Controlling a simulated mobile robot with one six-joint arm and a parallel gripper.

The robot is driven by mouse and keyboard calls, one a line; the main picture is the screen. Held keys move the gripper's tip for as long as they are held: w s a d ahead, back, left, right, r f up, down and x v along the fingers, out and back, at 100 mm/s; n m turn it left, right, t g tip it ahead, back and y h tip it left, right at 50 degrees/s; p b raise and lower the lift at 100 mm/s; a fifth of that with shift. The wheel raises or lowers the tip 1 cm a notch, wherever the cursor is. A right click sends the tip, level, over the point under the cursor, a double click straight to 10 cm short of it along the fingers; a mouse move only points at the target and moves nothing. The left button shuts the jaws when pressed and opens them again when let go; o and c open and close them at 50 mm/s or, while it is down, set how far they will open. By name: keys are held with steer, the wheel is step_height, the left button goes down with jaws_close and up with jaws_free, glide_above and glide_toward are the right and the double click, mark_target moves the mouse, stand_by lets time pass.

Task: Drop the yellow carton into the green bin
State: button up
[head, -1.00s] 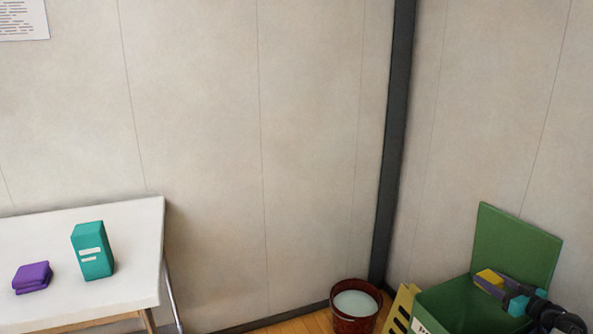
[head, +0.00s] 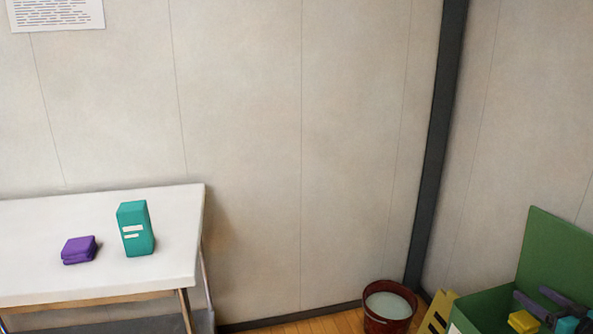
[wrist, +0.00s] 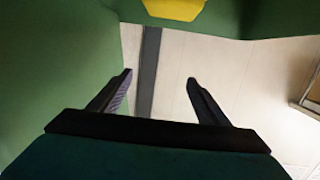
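The yellow carton (head: 522,321) shows in the head view at the green bin (head: 485,309), low against its green inside and below my fingers. What it rests on is cut off by the frame edge. In the wrist view, part of the yellow carton (wrist: 172,9) shows at the top edge against green. My gripper (head: 531,291) is over the bin, in front of its raised green lid (head: 560,250). In the wrist view, my gripper (wrist: 158,76) has its two fingers well apart with nothing between them.
A red bucket (head: 388,321) and a yellow slotted board (head: 436,312) stand on the floor left of the bin. A white table (head: 60,215) at left holds a teal carton (head: 136,230) and a purple packet (head: 78,250). A dark post (head: 437,140) stands in the corner.

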stand_by(0.3)
steer(key=p+v, duration=0.2)
steer(key=v, duration=1.1)
steer(key=shift+s, duration=0.4)
steer(key=shift+d, duration=0.1)
